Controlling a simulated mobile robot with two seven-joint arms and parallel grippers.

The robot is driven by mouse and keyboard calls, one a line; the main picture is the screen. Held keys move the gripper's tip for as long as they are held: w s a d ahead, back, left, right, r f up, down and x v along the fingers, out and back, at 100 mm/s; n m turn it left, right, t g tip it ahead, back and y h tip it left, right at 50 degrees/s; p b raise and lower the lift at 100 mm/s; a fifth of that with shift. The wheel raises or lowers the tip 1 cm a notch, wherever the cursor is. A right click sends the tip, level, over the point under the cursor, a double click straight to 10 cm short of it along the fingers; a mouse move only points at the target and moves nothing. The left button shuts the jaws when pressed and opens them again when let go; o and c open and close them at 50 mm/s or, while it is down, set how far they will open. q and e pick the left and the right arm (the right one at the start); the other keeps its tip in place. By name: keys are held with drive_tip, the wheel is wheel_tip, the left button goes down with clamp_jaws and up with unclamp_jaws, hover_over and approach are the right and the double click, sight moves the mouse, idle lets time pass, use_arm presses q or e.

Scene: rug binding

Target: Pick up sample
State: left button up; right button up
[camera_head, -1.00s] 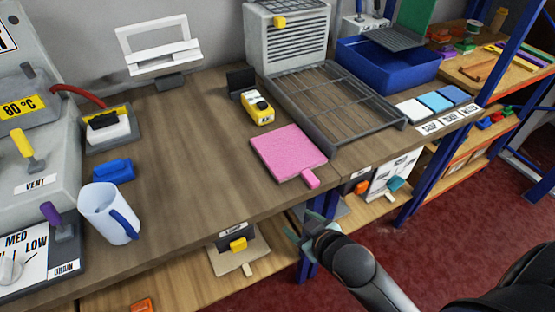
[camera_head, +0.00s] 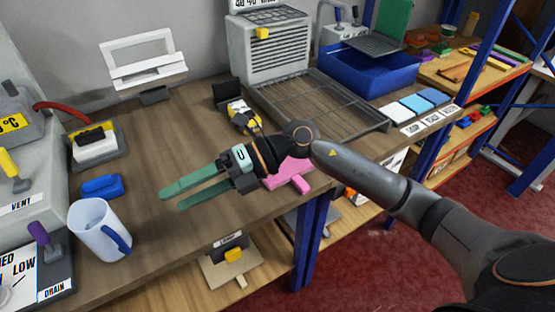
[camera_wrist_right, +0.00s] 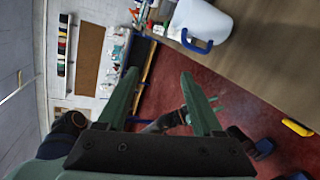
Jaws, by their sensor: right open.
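The pink square pad with a handle tab (camera_head: 293,172), which may be the sample, lies flat on the wooden bench; my right wrist hides most of it in the head view. My right gripper (camera_head: 173,199) is open and empty above the bench, left of the pad, its green fingers pointing left toward the white jug (camera_head: 100,230). In the right wrist view the gripper's fingers (camera_wrist_right: 160,75) stand apart with nothing between them; the jug (camera_wrist_right: 200,24) is beyond them. My left gripper is outside the head view; part of an arm with teal tips, seemingly mine, shows small in the wrist view (camera_wrist_right: 188,116).
A wire rack (camera_head: 322,105) lies behind the pad, with a blue bin (camera_head: 368,75) to its right. A yellow device (camera_head: 243,116) stands near the rack. A blue block (camera_head: 102,186) lies behind the jug. Bare bench (camera_head: 160,135) shows left of the rack.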

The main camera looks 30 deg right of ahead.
drive_tip(key=w+d+f+n+h, duration=0.1)
drive_tip(key=w+d+f+h, duration=0.1)
drive_tip(key=d+f+h, duration=0.5)
wheel_tip(320, 180, up, 3)
drive_tip(key=m+g+h, duration=0.1)
drive_tip(key=m+h, duration=0.1)
drive_tip(key=h, duration=0.6)
hover_over(306, 187)
drive_tip(key=f, duration=0.6)
drive_tip(key=shift+s+d+f, duration=0.2)
drive_tip(key=shift+s+f, duration=0.05)
drive_tip(key=shift+s, duration=0.1)
drive_tip(key=shift+w+a+f+p, duration=0.2)
drive_tip(key=shift+f+p, duration=0.1)
drive_tip(key=shift+f, duration=1.1)
drive_tip(key=shift+w+a+f+p, duration=0.15)
drive_tip(key=shift+f+p, duration=0.1)
drive_tip(key=shift+f, duration=1.15)
drive_tip(key=shift+d, duration=0.1)
clamp_jaws()
